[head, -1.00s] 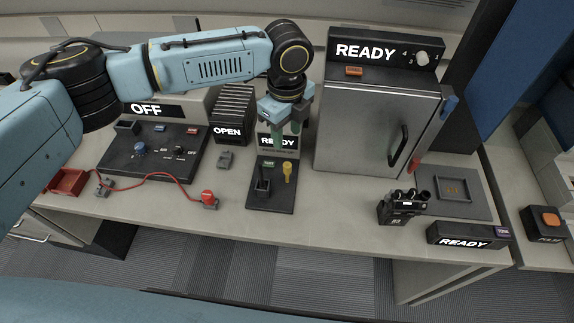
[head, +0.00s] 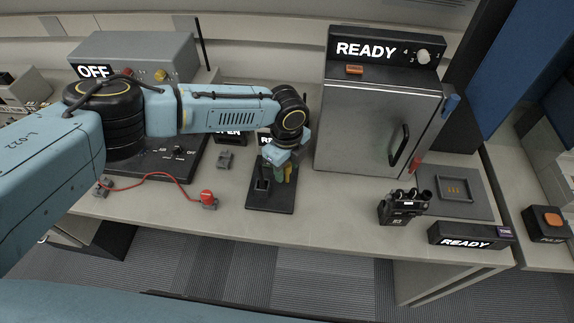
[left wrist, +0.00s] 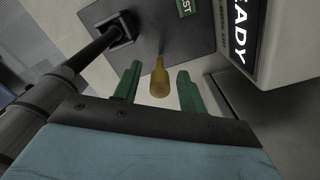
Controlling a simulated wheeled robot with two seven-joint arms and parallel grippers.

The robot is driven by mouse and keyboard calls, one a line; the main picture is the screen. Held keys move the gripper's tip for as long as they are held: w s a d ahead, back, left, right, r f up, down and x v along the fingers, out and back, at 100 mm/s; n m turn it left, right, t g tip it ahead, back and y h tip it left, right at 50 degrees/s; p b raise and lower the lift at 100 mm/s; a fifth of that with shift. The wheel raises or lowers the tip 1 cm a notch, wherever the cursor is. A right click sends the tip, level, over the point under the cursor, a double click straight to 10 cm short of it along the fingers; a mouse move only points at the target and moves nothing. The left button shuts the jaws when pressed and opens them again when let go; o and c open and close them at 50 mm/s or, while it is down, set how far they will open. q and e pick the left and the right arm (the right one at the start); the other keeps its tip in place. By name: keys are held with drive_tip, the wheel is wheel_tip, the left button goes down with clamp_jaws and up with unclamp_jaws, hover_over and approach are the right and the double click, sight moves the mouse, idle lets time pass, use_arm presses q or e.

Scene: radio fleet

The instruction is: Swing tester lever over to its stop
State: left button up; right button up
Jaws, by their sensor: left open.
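The tester is a dark plate (head: 270,205) on the bench, with a READY sign behind it that my arm partly covers in the head view. Its yellow lever (left wrist: 160,80) stands on the plate. My left gripper (left wrist: 158,88) is open, with its green fingers one on each side of the lever's yellow knob and gaps visible on both sides. In the head view the left gripper (head: 281,172) is low over the plate and hides most of the lever. My right gripper is out of view.
A steel cabinet (head: 370,125) marked READY stands right of the tester. A black radio (head: 400,207) and a READY box (head: 470,236) are at the front right. A red plug (head: 207,197) with a cable lies left of the plate.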

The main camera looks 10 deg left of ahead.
sight(286, 182)
use_arm(q)
drive_tip(key=shift+c, duration=0.3)
clamp_jaws()
drive_tip(key=shift+s+r+p, duration=0.15)
drive_tip(key=shift+s+p, duration=0.05)
drive_tip(key=shift+p, duration=0.4)
drive_tip(key=s+t+p, duration=0.1)
drive_tip(key=p, duration=0.1)
drive_tip(key=t+p, duration=0.2)
drive_tip(key=p, duration=0.1)
drive_tip(key=shift+s, duration=0.4)
drive_tip(key=shift+s+f+t+p, duration=0.45)
drive_tip(key=shift+t+p, duration=0.4)
drive_tip(key=shift+t, duration=0.25)
drive_tip(key=shift+s+f+t+p, duration=0.25)
drive_tip(key=shift+s+t+p, duration=0.1)
drive_tip(key=shift+t, duration=0.45)
